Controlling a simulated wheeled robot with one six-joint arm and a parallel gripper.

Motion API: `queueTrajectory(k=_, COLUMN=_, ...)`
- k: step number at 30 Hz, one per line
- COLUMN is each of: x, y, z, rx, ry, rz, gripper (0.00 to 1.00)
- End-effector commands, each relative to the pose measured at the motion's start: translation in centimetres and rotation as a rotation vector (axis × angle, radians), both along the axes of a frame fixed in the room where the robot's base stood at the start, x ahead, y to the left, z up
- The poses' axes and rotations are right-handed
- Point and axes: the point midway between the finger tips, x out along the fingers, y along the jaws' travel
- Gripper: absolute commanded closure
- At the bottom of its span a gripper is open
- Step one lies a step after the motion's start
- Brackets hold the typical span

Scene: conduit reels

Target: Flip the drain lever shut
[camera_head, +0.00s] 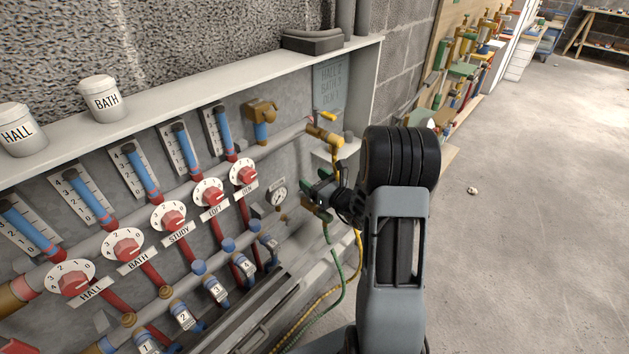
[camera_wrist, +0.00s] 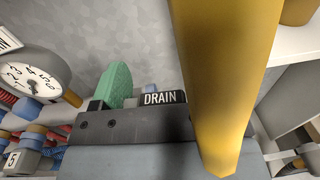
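A yellow bar (camera_wrist: 215,85), which looks like the drain lever, hangs downward close to the camera in the wrist view, its tip at the bottom. In the head view the yellow bar (camera_head: 337,160) hangs below a brass valve (camera_head: 323,135) at the panel's right end. A DRAIN label (camera_wrist: 160,98) is partly behind the bar. My gripper (camera_head: 316,196) is beside the bar's lower part, its green fingers apart. In the wrist view one green finger (camera_wrist: 117,85) shows at left; the bar hides the other side. I cannot tell whether they touch.
Red knobs (camera_head: 174,218) and blue gauges (camera_head: 140,174) line the panel to the left. A round pressure gauge (camera_head: 278,195) is close to my gripper. A yellow hose (camera_head: 318,303) and a green hose (camera_head: 337,270) hang below.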

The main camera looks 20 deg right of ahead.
Motion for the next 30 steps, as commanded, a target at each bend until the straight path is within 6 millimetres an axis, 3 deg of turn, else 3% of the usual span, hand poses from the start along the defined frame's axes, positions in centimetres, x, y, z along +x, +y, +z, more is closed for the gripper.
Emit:
queueTrajectory(k=2, x=-0.02, y=-0.02, z=0.0, rx=0.0, ry=0.0, rz=0.0, gripper=0.38)
queueTrajectory(k=15, x=-0.03, y=-0.02, z=0.0, rx=0.0, ry=0.0, rz=0.0, gripper=0.8)
queueTrajectory(k=30, x=0.27, y=0.3, z=0.02, rx=-0.001, ry=-0.001, rz=0.096, gripper=0.8)
